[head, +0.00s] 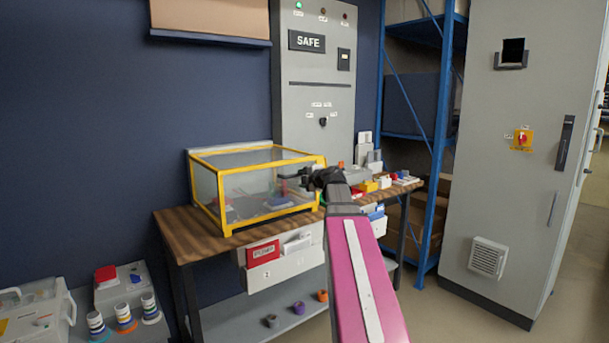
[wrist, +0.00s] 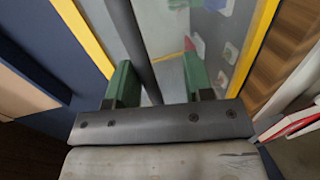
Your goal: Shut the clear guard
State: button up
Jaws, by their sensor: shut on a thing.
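The clear guard (head: 265,166) is a see-through box with a yellow frame on the wooden workbench. Its frame appears down around the bench equipment, but I cannot tell whether it is fully seated. My gripper (head: 308,178) is at the guard's right front side in the head view. In the wrist view, my gripper's green fingers (wrist: 158,82) stand on either side of a dark bar (wrist: 130,40), which seems to be the guard's handle. Yellow frame edges (wrist: 82,36) and clear panel lie beyond it. My arm hides part of the guard's right side.
The workbench (head: 185,222) carries small boxes and parts at right. A grey cabinet (head: 305,105) with a SAFE sign stands behind. A blue shelf (head: 438,140) and tall grey cabinet (head: 510,210) are at right.

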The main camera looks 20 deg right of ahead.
jog(key=shift+o, duration=0.4)
jog(key=shift+s+a+f, duration=0.1)
jog(key=shift+f, duration=0.55)
jog(key=o, duration=0.7)
jog(key=shift+s, duration=0.1)
jog(key=shift+c, duration=0.2)
jog(key=v, duration=1)
jog(key=shift+s+d+r, duration=0.15)
jog(key=shift+d+r, duration=0.15)
jog(key=shift+r, duration=0.1)
jog(key=shift+c, duration=0.3)
